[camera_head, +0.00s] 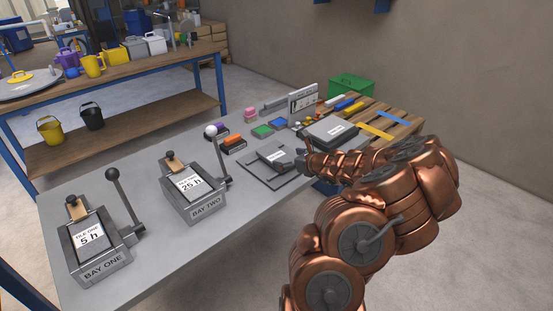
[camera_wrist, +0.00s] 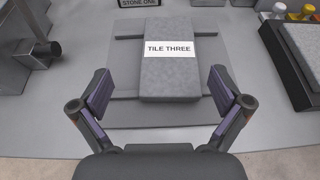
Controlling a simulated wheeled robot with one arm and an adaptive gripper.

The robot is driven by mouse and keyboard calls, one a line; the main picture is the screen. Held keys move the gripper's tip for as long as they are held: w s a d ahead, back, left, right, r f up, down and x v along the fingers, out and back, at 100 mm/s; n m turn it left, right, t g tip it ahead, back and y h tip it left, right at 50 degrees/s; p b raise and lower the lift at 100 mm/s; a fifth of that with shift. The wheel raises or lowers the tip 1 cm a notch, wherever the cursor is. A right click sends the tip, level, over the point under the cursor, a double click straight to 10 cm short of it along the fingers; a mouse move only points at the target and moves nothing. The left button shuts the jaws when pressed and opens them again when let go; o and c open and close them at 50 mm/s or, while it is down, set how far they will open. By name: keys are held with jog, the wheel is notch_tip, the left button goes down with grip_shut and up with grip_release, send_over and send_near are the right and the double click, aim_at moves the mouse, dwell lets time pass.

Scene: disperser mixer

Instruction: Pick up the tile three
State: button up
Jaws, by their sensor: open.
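Tile three is a flat grey slab (camera_wrist: 169,78) with a white label reading "TILE THREE". In the wrist view it lies on a flat grey plate (camera_wrist: 125,108) on the bench. In the head view the tile (camera_head: 275,155) lies toward the right half of the grey bench. My gripper (camera_wrist: 164,92) is open and empty, with one finger on each side of the tile's near end. The fingers look apart from the tile; their height above it is hard to tell. In the head view my arm hides part of the gripper.
Bay one (camera_head: 100,257) and bay two (camera_head: 195,199), each with a lever, stand to the left on the bench. A dark box with a grey slab (camera_head: 330,131) stands right of the tile. Small coloured blocks (camera_head: 262,131) lie behind. The front middle of the bench is clear.

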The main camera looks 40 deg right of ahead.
aim_at(277, 156)
jog(key=shift+s+d+f, duration=0.25)
jog(key=shift+d+f, duration=0.2)
jog(key=shift+w+f+m, duration=0.1)
jog(key=shift+w+m, duration=0.05)
jog(key=shift+m, duration=0.15)
jog(key=shift+p+x, duration=0.35)
jog(key=shift+x, duration=0.95)
jog(key=shift+d+p+x, duration=0.2)
jog(key=shift+p+x, duration=0.4)
jog(key=shift+x, duration=1.75)
jog(key=shift+c, duration=0.4)
jog(key=c, duration=1.3)
jog(key=shift+c, duration=0.5)
